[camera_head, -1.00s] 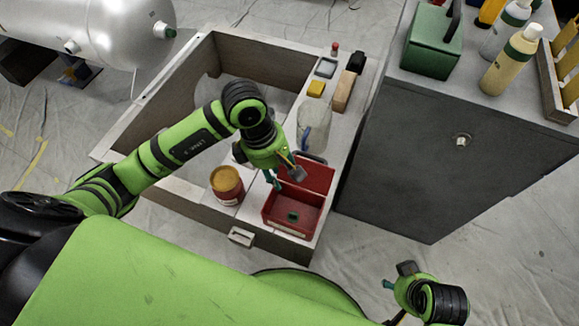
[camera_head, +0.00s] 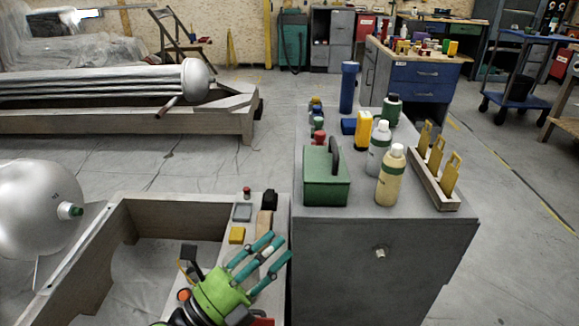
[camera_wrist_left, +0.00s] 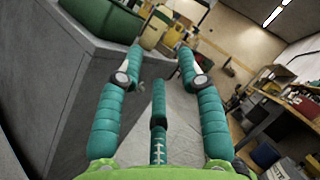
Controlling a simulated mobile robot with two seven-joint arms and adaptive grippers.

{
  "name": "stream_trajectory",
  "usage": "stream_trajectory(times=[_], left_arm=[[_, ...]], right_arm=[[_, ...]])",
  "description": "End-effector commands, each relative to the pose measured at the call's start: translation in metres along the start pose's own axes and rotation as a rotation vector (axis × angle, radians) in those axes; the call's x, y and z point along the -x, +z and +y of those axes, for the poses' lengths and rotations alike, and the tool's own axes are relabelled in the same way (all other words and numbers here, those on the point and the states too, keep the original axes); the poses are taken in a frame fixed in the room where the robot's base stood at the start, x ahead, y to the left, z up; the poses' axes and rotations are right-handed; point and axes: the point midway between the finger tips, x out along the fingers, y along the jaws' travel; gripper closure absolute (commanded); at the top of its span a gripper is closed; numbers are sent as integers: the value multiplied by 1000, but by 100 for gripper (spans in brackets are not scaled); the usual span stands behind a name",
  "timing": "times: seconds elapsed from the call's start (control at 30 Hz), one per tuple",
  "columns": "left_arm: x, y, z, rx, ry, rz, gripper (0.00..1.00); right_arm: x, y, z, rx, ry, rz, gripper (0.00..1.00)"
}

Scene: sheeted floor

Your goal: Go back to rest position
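My left gripper (camera_head: 270,252) is at the bottom of the head view, raised above the wooden crate-like bench with its green-and-teal fingers pointing up and right. In the left wrist view the fingers of the left gripper (camera_wrist_left: 160,65) are spread apart with nothing held between them. My right gripper is outside both current views.
The open wooden bench (camera_head: 125,215) has a yellow block (camera_head: 237,235) on its right ledge. A grey cabinet (camera_head: 375,265) to the right bears a green box (camera_head: 326,180), bottles (camera_head: 391,177) and a wooden rack (camera_head: 432,180).

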Motion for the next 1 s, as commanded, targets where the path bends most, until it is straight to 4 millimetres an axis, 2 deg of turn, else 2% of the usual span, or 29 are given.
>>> stream_trajectory(times=[0.03,0.1,0.17,0.2,0.27,0.3,0.37,0.4,0.53,0.7,0.9,0.93,1.0], left_arm=[[10,22,13,145,43,-148,62],[30,51,39,344,111,-351,62],[54,67,67,515,182,-523,62],[74,73,88,629,234,-635,62],[106,74,120,795,320,-800,62],[129,68,140,901,381,-903,62],[163,53,166,1049,474,-1047,62],[185,39,180,1138,539,-1135,62],[242,-12,208,1367,728,-1358,62],[291,-74,216,1568,938,-1555,62],[331,-139,204,1741,1174,-1721,62],[335,-145,201,1757,1201,-1738,62],[333,-142,203,1744,1204,-1735,62]], right_arm=[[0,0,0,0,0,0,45],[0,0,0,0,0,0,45],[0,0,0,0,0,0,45],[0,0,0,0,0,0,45],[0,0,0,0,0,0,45],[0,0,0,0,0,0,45],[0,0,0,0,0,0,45],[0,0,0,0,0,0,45],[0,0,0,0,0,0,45],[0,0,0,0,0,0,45],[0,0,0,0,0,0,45],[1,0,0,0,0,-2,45],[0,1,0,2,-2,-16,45]])
